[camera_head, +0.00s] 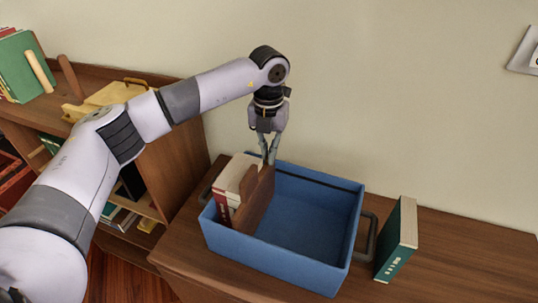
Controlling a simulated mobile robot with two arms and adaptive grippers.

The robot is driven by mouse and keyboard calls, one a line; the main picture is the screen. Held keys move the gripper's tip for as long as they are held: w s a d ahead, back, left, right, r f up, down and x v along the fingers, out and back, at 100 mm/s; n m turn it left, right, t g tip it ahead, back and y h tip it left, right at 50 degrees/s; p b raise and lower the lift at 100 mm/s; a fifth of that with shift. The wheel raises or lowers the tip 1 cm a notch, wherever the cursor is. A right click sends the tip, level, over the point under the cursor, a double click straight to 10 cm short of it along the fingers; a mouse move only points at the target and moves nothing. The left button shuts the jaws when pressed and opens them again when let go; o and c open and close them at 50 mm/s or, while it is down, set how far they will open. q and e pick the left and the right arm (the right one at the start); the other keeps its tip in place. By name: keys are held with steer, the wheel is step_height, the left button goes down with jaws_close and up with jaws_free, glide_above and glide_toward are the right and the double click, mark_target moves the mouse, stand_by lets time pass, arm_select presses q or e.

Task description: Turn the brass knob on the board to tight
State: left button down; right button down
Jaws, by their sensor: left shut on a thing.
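A brown wooden board (256,203) stands upright inside the blue bin (277,260), beside the books at its left end. My left gripper (268,162) points down from above, with its fingertips at the far upper end of the board. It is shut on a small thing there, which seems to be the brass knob. The knob is hidden by the fingers, so its turn cannot be seen. My right gripper is not in view.
Books (232,183) fill the bin's left end; the rest of the bin is empty. A green book (397,240) stands on the wooden top (460,262) to the right. A shelf (170,172) with books is at left, and a pale wall behind.

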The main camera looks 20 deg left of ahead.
arm_select(q)
steer(key=shift+r+m, duration=0.1)
steer(key=shift+m, duration=0.5)
steer(key=shift+b, duration=0.35)
steer(key=c, duration=1.8)
jaws_free()
steer(key=shift+r, duration=0.1)
step_height(320, 180, up, 12)
steer(key=shift+f, duration=0.1)
